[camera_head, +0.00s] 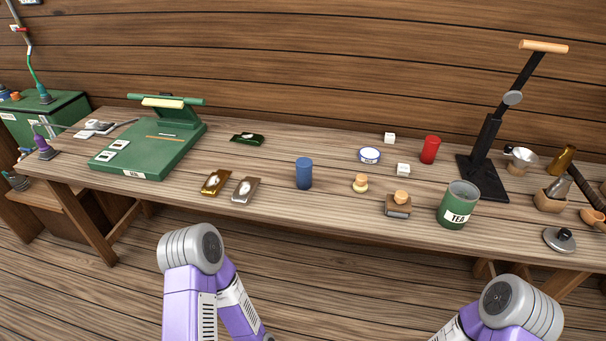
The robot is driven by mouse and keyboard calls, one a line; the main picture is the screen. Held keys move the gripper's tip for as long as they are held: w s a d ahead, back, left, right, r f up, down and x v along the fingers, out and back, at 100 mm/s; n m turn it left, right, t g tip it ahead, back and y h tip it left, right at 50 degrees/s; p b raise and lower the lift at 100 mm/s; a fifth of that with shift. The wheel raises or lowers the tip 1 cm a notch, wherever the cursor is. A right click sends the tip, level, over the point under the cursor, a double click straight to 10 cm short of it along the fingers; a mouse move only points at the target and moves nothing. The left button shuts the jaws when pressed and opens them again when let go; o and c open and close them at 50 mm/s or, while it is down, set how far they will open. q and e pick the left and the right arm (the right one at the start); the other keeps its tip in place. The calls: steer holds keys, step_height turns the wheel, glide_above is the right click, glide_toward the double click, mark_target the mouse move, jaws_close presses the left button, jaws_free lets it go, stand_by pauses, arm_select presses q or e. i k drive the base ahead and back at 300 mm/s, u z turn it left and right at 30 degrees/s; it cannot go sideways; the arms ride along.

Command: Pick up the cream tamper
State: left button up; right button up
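A small cream and tan knobbed piece (360,184), which looks like the cream tamper, stands upright on the wooden table (270,195). It is near the front edge, between a blue cylinder (304,174) and a brown block with a tan knob (398,208). It stands apart from both, with nothing touching it. My two purple and grey arms show at the bottom of the view, below the table's front edge. Neither gripper is in view, so I cannot see their fingers.
A green tin labelled TEA (458,205) and a black lever press (484,172) stand to the right. A white-and-blue round tin (369,155), white cubes and a red cylinder (430,150) are behind. Foil packets and a green sealer (148,150) are left.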

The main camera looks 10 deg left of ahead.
mark_target(361, 184)
steer(key=z, duration=2.15)
steer(key=i, duration=1.45)
steer(key=u, duration=3.7)
steer(key=i, duration=0.5)
steer(key=u, duration=0.1)
